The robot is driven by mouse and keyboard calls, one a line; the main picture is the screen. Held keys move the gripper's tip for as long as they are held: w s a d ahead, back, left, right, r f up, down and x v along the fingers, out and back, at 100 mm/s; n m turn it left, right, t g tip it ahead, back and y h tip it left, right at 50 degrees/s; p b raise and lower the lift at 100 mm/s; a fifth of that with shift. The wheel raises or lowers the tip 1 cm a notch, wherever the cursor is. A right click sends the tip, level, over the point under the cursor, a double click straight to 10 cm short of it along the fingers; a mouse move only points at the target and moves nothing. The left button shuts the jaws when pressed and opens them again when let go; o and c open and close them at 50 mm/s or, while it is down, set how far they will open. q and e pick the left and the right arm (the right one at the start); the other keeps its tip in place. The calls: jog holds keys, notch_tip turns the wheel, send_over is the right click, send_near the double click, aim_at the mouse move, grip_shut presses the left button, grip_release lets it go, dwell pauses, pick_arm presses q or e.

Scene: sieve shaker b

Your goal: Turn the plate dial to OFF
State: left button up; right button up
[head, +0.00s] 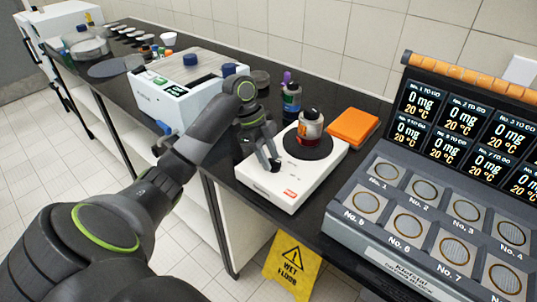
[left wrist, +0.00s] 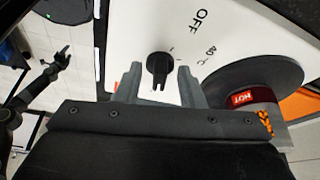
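The white hot plate (head: 262,180) stands on the black bench, with a round dark heating disc (head: 318,146) on top. In the left wrist view its black dial (left wrist: 158,64) shows on the white face (left wrist: 140,30), with the printed mark OFF (left wrist: 199,20) up and to the right and an 80 °C mark (left wrist: 209,52) at right. The dial's bar points down in that view, away from OFF. My left gripper (head: 269,160) is over the dial; its open fingers (left wrist: 158,78) stand on either side of it. Contact is unclear. My right gripper (left wrist: 66,53) shows small at the left.
A flask with red contents (head: 310,128) stands on the disc; its HOT label (left wrist: 242,98) shows beside the fingers. An orange pad (head: 354,126) lies behind. A dosing block (head: 430,215) with displays stands right. A white box (head: 180,95) and bottles (head: 291,100) stand left.

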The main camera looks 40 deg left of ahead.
pick_arm(q)
jog(key=shift+c, duration=0.2)
grip_shut()
